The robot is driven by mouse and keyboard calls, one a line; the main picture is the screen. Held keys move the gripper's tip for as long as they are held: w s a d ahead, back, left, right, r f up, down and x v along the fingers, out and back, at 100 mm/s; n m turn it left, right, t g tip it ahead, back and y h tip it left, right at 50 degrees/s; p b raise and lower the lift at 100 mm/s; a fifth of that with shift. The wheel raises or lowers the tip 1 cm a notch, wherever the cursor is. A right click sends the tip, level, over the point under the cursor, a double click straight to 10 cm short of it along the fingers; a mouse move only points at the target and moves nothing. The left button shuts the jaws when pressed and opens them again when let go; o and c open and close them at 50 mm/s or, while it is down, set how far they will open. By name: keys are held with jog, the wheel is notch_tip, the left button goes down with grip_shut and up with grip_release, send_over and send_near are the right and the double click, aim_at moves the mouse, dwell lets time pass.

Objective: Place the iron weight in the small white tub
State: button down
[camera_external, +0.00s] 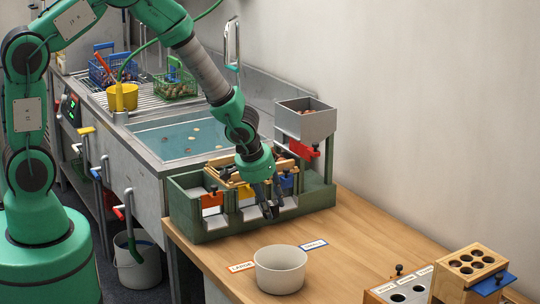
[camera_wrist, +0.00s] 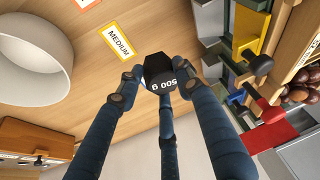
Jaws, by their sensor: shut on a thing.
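The black iron weight (camera_wrist: 162,73), marked 500 g, is between the fingers of my gripper (camera_wrist: 160,80) in the wrist view. My gripper is shut on it. In the external view my gripper (camera_external: 270,208) hangs in front of the green sorting stand, and the weight is too small and dark there to tell from the fingers. The small white tub (camera_external: 280,277) stands upright on the wooden table, in front of and a little right of my gripper. Its rim (camera_wrist: 70,45) shows at the upper left of the wrist view. The tub's floor is hidden in the external view.
The green stand (camera_external: 205,228) with coloured gates is close to my gripper. A LARGE card (camera_external: 242,267) and a SMALL card (camera_external: 313,245) lie by the tub; a MEDIUM card (camera_wrist: 119,42) shows in the wrist view. Wooden racks (camera_external: 470,270) stand at right.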

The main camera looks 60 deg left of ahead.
aim_at(270, 204)
notch_tip(270, 204, up, 9)
jog(key=shift+f, duration=0.2)
jog(key=s+d+n, duration=0.1)
jog(key=s+d, duration=0.4)
jog(key=s, duration=0.4)
jog(key=s+d+p, duration=0.1)
jog(key=s+d, duration=0.5)
jog(key=s, duration=0.2)
jog(key=s+d+n, duration=0.1)
jog(key=s+d, duration=0.4)
jog(key=s, duration=0.4)
jog(key=shift+g+y, duration=0.3)
jog(key=shift+y, duration=0.1)
jog(key=shift+f, duration=2.45)
jog(key=shift+w, duration=0.15)
jog(key=w+d, duration=0.2)
jog(key=w, duration=0.5)
jog(key=w+d+f, duration=0.1)
jog(key=w+d, duration=0.2)
jog(key=w, duration=0.4)
jog(key=shift+w+d+f, duration=0.25)
jog(key=shift+w+d, duration=0.1)
